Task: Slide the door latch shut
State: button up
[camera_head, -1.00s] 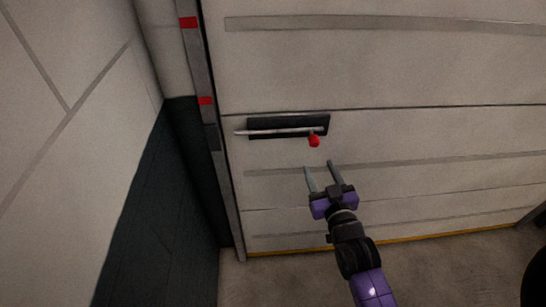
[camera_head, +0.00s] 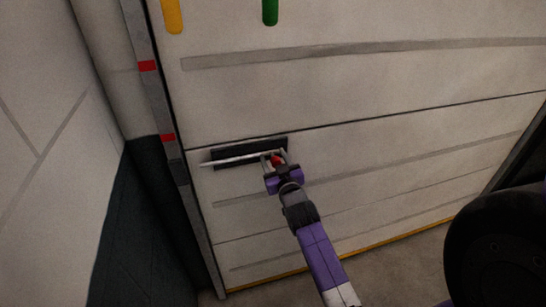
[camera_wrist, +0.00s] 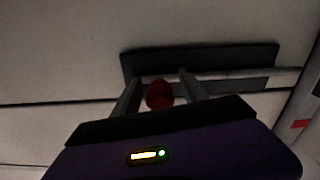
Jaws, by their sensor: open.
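The door latch is a pale metal bolt (camera_head: 230,160) on a black plate (camera_head: 250,152), mounted on the beige door (camera_head: 330,105). The bolt's left end sticks out past the plate toward the door frame. A red knob (camera_head: 276,160) is at the bolt's right end. My gripper (camera_head: 274,158) is open, with its two fingers on either side of the red knob. In the wrist view the knob (camera_wrist: 159,95) sits between the fingers, nearer the left one; whether either finger touches it I cannot tell.
The grey door frame post (camera_head: 165,130) with red marks (camera_head: 167,138) stands left of the latch. A dark lower wall panel (camera_head: 150,230) lies beyond it. Yellow (camera_head: 172,15) and green (camera_head: 270,10) bars show high on the door.

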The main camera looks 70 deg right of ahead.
jog(key=shift+w+d, duration=0.15)
jog(key=shift+d, duration=0.05)
grip_shut()
dwell(1.4)
